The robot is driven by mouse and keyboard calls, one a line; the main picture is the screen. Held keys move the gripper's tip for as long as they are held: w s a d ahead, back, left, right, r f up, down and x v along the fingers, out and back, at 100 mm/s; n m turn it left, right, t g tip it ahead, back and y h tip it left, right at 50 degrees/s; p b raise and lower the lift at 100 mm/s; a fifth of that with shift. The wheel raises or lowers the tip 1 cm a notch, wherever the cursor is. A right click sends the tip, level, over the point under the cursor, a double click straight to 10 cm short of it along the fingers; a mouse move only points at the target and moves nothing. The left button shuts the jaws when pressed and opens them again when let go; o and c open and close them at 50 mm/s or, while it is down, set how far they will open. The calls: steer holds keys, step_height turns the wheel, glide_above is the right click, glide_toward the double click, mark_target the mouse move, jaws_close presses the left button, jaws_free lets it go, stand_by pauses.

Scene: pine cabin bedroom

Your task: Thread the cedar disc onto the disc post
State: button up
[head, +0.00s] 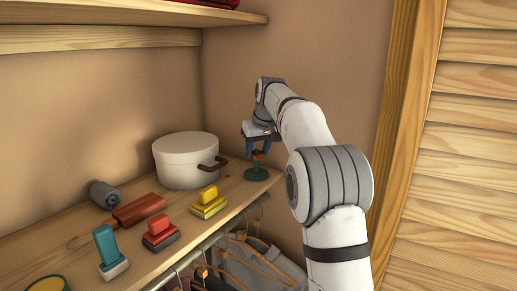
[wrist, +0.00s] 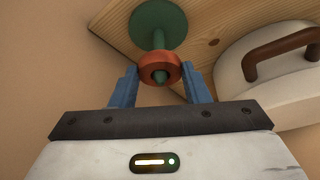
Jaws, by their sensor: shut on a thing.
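The cedar disc (wrist: 146,62) is a reddish-brown ring. My gripper (wrist: 160,80) is shut on it, with one blue finger on each side. The disc post (wrist: 158,40) is dark green with a round base, and its tip shows through the hole of the disc, so the disc is around the post near its top. In the head view the disc (head: 257,154) shows small below my gripper (head: 262,148), above the green base of the post (head: 256,174) on the shelf. The disc is well above the base.
The wooden shelf (head: 225,190) holds a cream pot (head: 185,165) close left of the post. Clothes hang below.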

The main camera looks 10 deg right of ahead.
stand_by(0.3)
steer(key=o, duration=1)
steer(key=v, duration=0.7)
steer(key=shift+s+r, duration=0.2)
steer(key=shift+r, duration=0.1)
steer(key=s+f+m+b, duration=0.1)
steer(key=s+f, duration=0.7)
steer(key=s, duration=0.5)
steer(key=s+f+m+b, duration=0.1)
steer(key=s+f, duration=0.7)
steer(key=s, duration=0.5)
steer(key=s+f+g+h+b, duration=0.1)
steer(key=s+f, duration=0.7)
steer(key=s, duration=0.6)
steer(key=shift+s+a+f+m, duration=0.15)
steer(key=shift+a+m, duration=0.2)
steer(key=shift+m, duration=0.05)
